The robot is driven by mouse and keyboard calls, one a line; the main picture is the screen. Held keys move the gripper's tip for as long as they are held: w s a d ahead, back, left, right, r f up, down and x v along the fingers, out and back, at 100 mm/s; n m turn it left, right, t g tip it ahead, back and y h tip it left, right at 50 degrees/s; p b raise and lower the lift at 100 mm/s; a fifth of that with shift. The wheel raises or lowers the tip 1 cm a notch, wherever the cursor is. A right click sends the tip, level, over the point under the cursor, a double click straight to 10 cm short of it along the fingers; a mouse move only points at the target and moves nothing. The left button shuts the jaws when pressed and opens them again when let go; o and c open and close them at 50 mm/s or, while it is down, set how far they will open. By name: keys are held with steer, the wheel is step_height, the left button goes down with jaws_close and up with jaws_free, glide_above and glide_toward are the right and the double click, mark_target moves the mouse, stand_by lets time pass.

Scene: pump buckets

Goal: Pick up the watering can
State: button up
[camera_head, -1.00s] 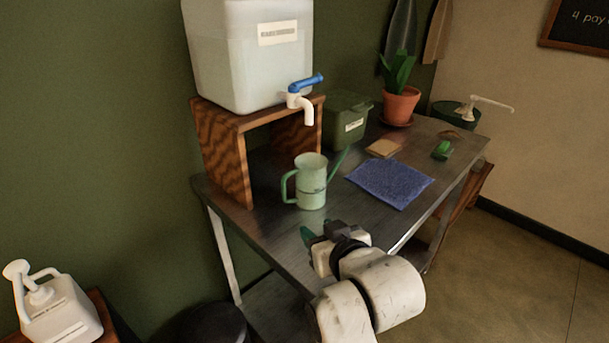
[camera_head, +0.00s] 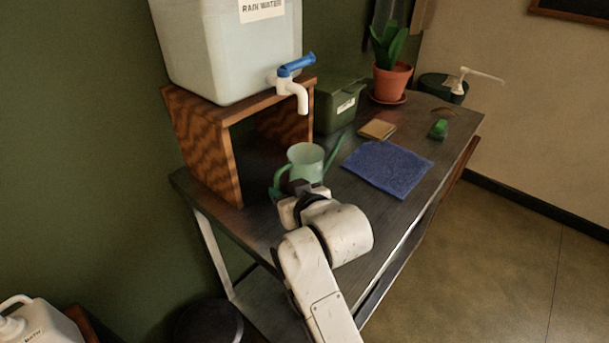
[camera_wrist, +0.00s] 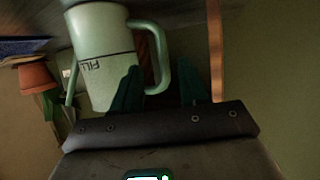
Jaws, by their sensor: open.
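The pale green watering can (camera_head: 306,160) stands upright on the dark metal table (camera_head: 262,226), below the white tap. Its darker green spout points right and its handle is on the left. My gripper (camera_head: 283,190) is at the near side of the can and hides its lower body. In the wrist view the can (camera_wrist: 102,52) appears upside down, with a "FILL" line and its handle. My gripper's green fingers (camera_wrist: 160,90) are open; one overlaps the can body and the other is beyond the handle. The handle lies in line with the gap between them. I cannot tell whether they touch.
A rain water tank (camera_head: 228,50) with a blue-levered tap (camera_head: 294,82) sits on a wooden stand (camera_head: 215,150) behind the can. A green bin (camera_head: 340,105), a sponge-like block (camera_head: 377,130), a blue cloth (camera_head: 386,168) and a potted plant (camera_head: 392,80) occupy the table's right part.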

mark_target(278, 187)
steer(key=shift+a+x, duration=0.25)
steer(key=shift+x, duration=2.45)
steer(key=shift+s, duration=0.15)
steer(key=shift+d, duration=0.1)
jaws_close()
